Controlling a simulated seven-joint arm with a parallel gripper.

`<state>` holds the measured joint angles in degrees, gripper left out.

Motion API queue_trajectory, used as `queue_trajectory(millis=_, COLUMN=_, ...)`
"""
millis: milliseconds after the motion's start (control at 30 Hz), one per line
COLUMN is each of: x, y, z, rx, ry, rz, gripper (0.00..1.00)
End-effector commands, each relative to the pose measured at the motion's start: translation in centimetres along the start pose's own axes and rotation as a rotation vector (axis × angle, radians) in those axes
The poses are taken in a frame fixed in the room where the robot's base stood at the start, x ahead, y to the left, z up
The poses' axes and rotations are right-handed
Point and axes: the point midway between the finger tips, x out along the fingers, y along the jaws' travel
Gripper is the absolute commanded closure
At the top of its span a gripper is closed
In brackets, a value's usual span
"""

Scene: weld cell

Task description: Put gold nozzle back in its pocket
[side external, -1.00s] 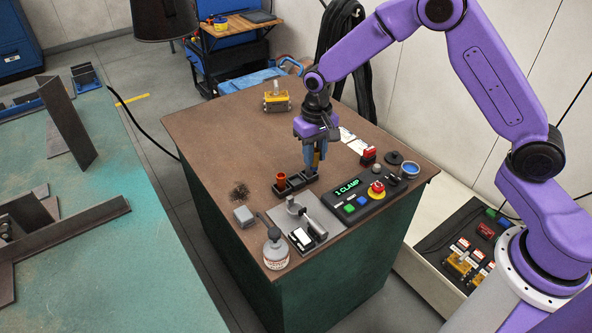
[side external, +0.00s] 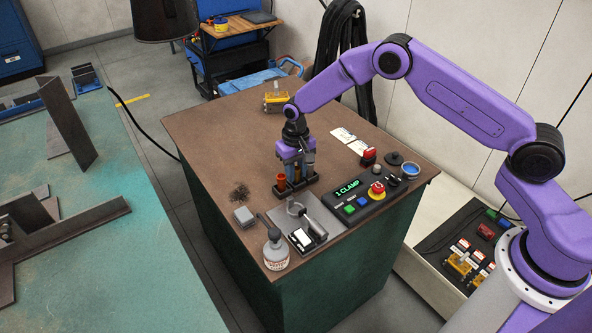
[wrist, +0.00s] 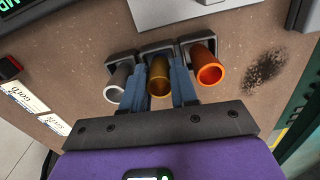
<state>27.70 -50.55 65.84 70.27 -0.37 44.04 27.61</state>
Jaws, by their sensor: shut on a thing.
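The gold nozzle (wrist: 160,78) is a short tube between the two blue fingers of my gripper (side external: 297,171), which is shut on it. In the wrist view it lines up with the middle pocket of the black rack (side external: 313,187), between a grey nozzle (wrist: 117,83) on the left and an orange nozzle (wrist: 208,73) on the right. The orange nozzle also shows in the side view (side external: 281,183), upright at the rack's left end. My fingers hide the middle pocket's opening, so I cannot tell how deep the gold nozzle sits.
The control box (side external: 359,199) with an emergency stop button is right of the rack. A toggle clamp (side external: 301,217) on a grey plate and a bottle (side external: 275,250) stand in front. Labelled cards (side external: 344,135) lie behind. The tabletop (side external: 228,145) behind and left is clear.

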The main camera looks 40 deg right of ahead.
Motion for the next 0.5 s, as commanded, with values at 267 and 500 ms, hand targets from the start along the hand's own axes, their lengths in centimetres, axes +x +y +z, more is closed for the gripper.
queue_trajectory(millis=267, x=0.07, y=-0.01, z=0.0, rx=0.0, ry=0.001, rz=0.0, gripper=1.0)
queue_trajectory(millis=500, x=0.3, y=-0.01, z=0.01, rx=0.0, ry=0.0, rz=0.0, gripper=0.61)
